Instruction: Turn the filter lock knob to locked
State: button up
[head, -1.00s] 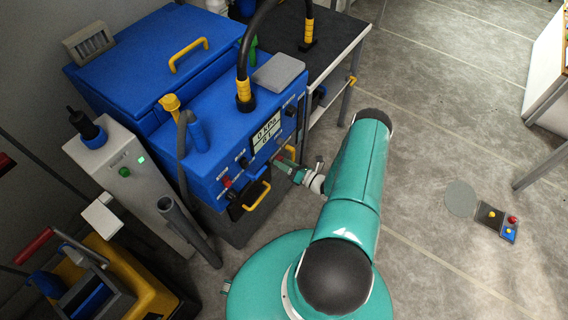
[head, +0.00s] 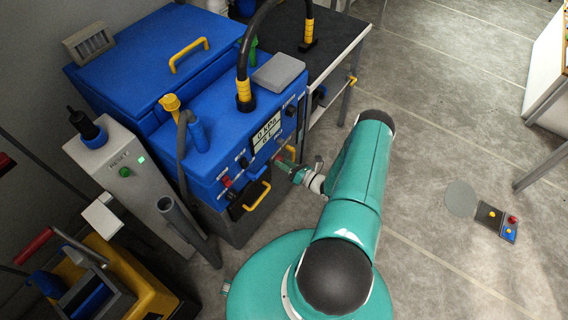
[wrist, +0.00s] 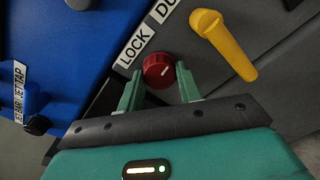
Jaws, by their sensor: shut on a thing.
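The filter lock knob (wrist: 157,69) is a round red knob on a dark panel in the wrist view, with a white line on its face. A white LOCK label (wrist: 133,47) is just above and left of it. My gripper (wrist: 158,82) has one green finger on each side of the knob and is shut on it. In the head view my gripper (head: 281,163) reaches the front of the blue machine (head: 222,150). The knob is mostly hidden there by the fingers.
A yellow handle (wrist: 225,45) sticks out right of the knob, close to my right finger. Another label, partly cut off, reads "DU". A black knob (wrist: 37,125) sits at lower left beside a TAP label.

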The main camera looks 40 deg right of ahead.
jog(key=shift+n, duration=8.1)
jog(key=o, duration=1)
jog(key=v, duration=1.3)
jog(key=shift+s+d, duration=0.2)
jog(key=shift+s, duration=0.15)
